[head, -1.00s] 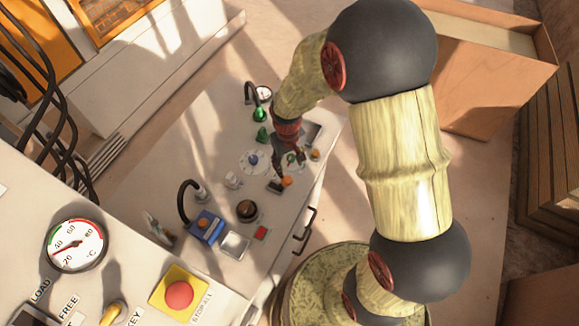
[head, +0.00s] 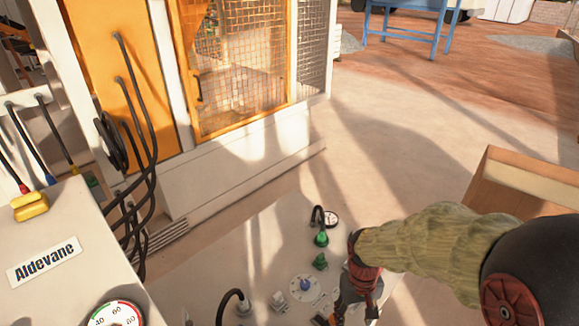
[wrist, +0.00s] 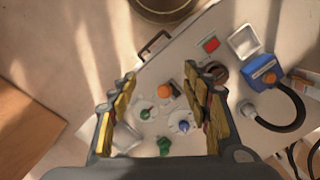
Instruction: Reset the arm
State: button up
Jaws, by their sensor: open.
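My gripper (wrist: 160,108) is open and empty in the wrist view, its two yellow-padded fingers spread apart above the work surface. Between and beyond the fingers I see an orange knob (wrist: 163,91), a dial with a blue knob (wrist: 183,126) and a green piece (wrist: 164,146). My arm comes in from the right and points down over the light grey bench top (head: 210,285).
An orange-framed mesh door (head: 240,70) is behind. Open floor (head: 420,130) lies beyond.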

jog(key=s+d+r+t+b, duration=0.1)
jog(key=s+r+t, duration=0.2)
jog(key=r, duration=0.7)
jog(key=s+d+r+m+t+b, duration=0.1)
jog(key=s+r+t, duration=0.2)
jog(key=s+r, duration=0.3)
notch_tip(320, 180, up, 5)
jog(key=shift+f+t+b, duration=0.2)
jog(key=shift+t+b, duration=0.2)
jog(key=shift+s+a, duration=0.1)
jog(key=shift+c, duration=1.2)
